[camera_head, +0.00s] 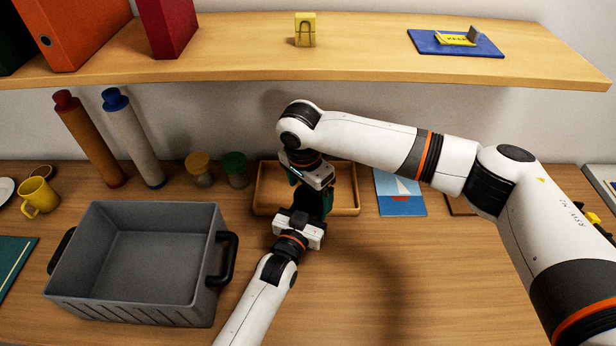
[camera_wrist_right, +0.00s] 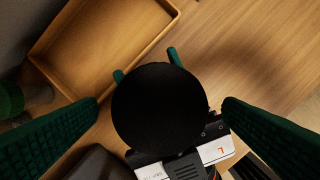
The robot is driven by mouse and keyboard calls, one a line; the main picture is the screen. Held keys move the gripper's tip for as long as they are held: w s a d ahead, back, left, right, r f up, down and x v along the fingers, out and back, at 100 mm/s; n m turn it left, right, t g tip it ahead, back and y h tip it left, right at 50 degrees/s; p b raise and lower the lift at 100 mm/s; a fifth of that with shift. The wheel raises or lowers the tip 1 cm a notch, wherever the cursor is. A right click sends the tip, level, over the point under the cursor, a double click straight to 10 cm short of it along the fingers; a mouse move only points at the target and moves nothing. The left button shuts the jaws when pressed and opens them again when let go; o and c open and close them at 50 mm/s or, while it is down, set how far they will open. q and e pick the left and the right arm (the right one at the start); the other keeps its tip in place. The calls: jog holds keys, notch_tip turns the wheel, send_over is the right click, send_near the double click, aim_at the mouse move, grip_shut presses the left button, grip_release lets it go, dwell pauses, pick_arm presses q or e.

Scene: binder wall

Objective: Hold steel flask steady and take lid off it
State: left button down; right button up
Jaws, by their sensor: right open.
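The round black lid (camera_wrist_right: 158,112) of the flask is seen end-on in the right wrist view and hides the flask body below it. My right gripper (camera_head: 311,188) is above the flask. In the right wrist view its green fingers are open on either side of the lid, with gaps between. My left gripper (camera_head: 303,222) reaches in from below. Its green fingertips (camera_wrist_right: 147,66) show past both sides of the lid, around the flask under it; the contact itself is hidden. In the head view the flask is mostly covered by the grippers.
A wooden tray (camera_head: 265,190) lies just behind the grippers. A grey crate (camera_head: 140,312) stands to the left, near my left forearm. Two jars (camera_head: 200,175) stand behind. A shelf (camera_head: 240,62) spans above. The table to the right of the left arm is clear.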

jog(key=shift+f, duration=0.3)
jog(key=c, duration=1.2)
jog(key=n, duration=0.3)
jog(key=shift+n, duration=0.3)
jog(key=n, duration=0.4)
jog(key=shift+d+y, duration=0.1)
jog(key=shift+y, duration=0.3)
jog(key=n, duration=0.6)
jog(key=shift+y, duration=0.4)
jog(key=o, duration=1.1)
